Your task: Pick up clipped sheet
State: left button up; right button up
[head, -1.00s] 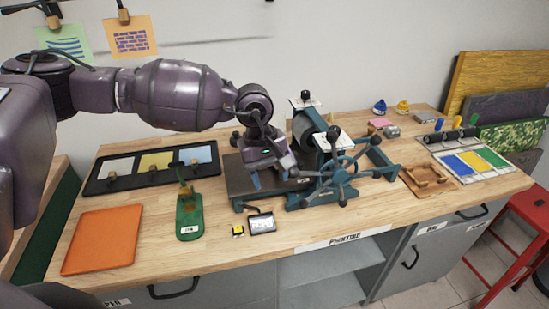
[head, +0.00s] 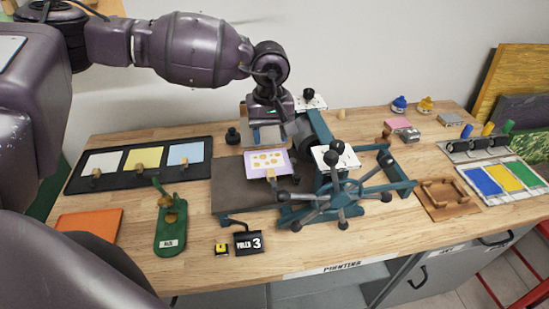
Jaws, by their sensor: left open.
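A pale lilac sheet with orange printed spots (head: 265,161) shows at the roller press, over its dark bed (head: 232,186). A small wooden clip (head: 271,176) is on its front edge. My left gripper (head: 270,140) points down just behind the sheet, with its jaws open. I cannot tell whether the fingers touch the sheet. Three more sheets, white (head: 103,162), yellow (head: 144,158) and blue (head: 186,153), lie in a black tray (head: 76,184) at the left, each with a wooden clip at its front edge. My right gripper is not in view.
The press's spoked wheel (head: 338,196) stands right of the sheet. A green-based tool (head: 170,222), a yellow block (head: 221,249) and a counter marked 3 (head: 249,243) stand in front. The wooden bench (head: 205,262) is clear between them.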

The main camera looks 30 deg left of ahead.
pick_arm(q)
send_over(270, 169)
notch_tip(270, 169, down, 4)
jog(key=shift+w+f, duration=0.1)
jog(key=shift+f, duration=0.15)
jog(key=shift+f+p, duration=0.35)
jog(key=shift+f, duration=0.4)
notch_tip(270, 169, down, 3)
jog(key=shift+f+p, duration=0.15)
jog(key=shift+p, duration=0.2)
jog(key=shift+f, duration=0.55)
jog(key=shift+c, duration=1.6)
grip_shut()
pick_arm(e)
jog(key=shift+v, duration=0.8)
